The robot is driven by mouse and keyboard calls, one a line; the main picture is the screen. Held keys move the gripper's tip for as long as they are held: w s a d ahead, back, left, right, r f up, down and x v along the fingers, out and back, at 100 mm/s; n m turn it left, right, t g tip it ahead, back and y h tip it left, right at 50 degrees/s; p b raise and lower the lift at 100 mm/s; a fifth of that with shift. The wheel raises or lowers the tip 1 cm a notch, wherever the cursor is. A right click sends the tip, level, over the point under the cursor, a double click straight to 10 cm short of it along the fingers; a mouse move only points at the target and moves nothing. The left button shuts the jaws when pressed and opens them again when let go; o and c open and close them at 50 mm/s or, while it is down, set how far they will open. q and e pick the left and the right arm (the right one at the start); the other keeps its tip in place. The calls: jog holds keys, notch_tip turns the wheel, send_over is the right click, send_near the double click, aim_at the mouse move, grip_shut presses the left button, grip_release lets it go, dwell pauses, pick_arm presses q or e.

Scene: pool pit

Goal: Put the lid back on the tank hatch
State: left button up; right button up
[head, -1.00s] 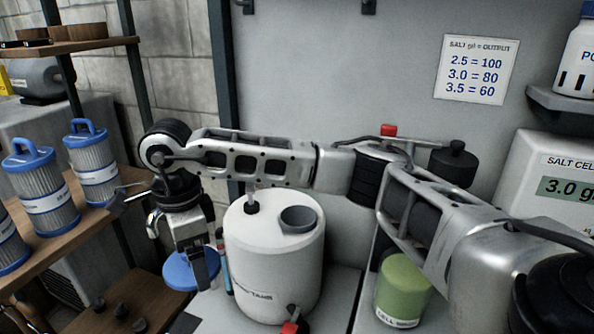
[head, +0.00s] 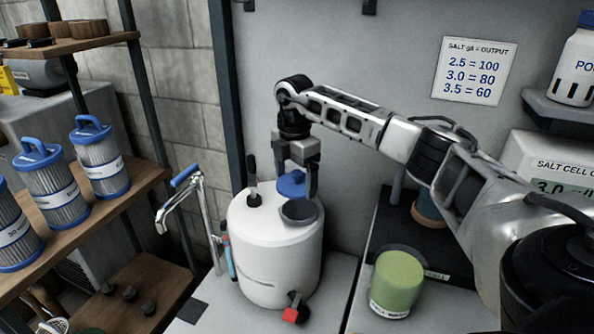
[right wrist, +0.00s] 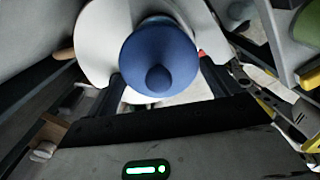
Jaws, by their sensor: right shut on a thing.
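The white tank (head: 272,265) stands on the light base, with its round grey hatch (head: 299,212) uncovered on top. My right gripper (head: 295,182) points down over the tank and is shut on the blue lid (head: 291,186). The lid shows just above and behind the hatch opening in the head view, apart from it as far as I can tell. In the right wrist view the lid (right wrist: 160,62) lies between the fingers with its round knob facing the camera and hides the hatch. My left gripper is not in view.
A black-handled rod (head: 253,185) stands up from the tank top, left of the hatch. A metal tap with a blue handle (head: 186,177) is left of the tank. A green container (head: 397,282) stands to the right. Blue-capped filter cartridges (head: 101,158) stand on the left shelf.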

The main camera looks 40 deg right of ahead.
jog(key=shift+d+f+m, duration=0.1)
jog(key=shift+d+m, duration=0.2)
jog(key=shift+m, duration=0.1)
jog(key=shift+f+b, duration=0.4)
jog(key=shift+b, duration=0.1)
notch_tip(320, 180, down, 3)
jog(key=b, duration=0.3)
jog(key=shift+f+b, duration=0.35)
jog(key=shift+f, duration=0.85)
pick_arm(q)
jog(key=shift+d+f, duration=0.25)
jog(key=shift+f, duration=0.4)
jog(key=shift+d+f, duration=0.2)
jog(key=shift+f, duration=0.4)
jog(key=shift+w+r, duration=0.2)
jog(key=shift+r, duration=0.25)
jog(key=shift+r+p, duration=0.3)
jog(key=shift+p, duration=0.2)
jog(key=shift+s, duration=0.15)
